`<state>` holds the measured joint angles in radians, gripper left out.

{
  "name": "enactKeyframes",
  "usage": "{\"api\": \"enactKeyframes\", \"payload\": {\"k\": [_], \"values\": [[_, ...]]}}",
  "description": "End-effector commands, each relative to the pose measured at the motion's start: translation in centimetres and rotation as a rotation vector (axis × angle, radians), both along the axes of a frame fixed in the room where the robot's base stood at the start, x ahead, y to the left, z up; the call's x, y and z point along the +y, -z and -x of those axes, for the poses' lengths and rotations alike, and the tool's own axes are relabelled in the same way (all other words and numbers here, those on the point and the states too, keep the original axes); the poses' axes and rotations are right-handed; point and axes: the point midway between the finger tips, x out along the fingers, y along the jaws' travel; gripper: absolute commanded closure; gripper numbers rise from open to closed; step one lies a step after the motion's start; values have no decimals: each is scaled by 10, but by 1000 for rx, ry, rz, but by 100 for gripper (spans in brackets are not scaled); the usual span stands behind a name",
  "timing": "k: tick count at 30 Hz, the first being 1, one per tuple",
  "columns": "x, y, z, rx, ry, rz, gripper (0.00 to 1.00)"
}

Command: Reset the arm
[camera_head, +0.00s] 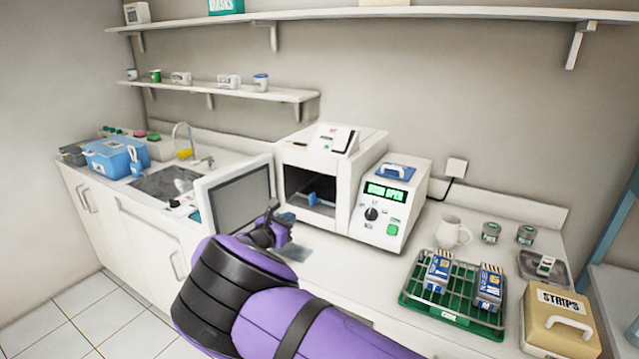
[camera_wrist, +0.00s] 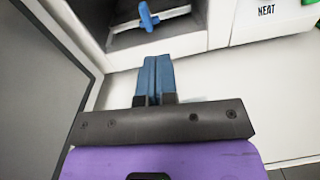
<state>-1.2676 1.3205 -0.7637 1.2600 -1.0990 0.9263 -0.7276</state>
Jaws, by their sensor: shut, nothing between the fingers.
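My arm reaches in from the bottom of the head view, purple and black. My gripper (camera_head: 272,208) is in front of the open white machine, to the right of its swung-open door. In the wrist view my gripper (camera_wrist: 154,62) shows its two blue fingers pressed together with nothing between them. The fingers point toward the machine's opening (camera_wrist: 155,38) and are outside it. A blue T-shaped handle or part (camera_wrist: 148,16) shows inside the chamber, apart from my fingers.
The open door (camera_head: 240,195) stands left of my gripper. A control unit (camera_head: 390,205) displays green text. A sink (camera_head: 165,183) and blue box (camera_head: 115,157) are at left.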

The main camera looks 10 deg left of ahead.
Motion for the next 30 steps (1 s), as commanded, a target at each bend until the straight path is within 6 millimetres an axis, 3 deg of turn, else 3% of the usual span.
{"api": "enactKeyframes", "payload": {"k": [6, 14, 23, 30], "values": [[-91, -54, -25, 33, 216, -246, 100], [-196, -109, -26, 52, 472, -552, 100], [-298, -166, 5, 42, 737, -890, 100], [-364, -208, 47, 15, 922, -1150, 100]]}}
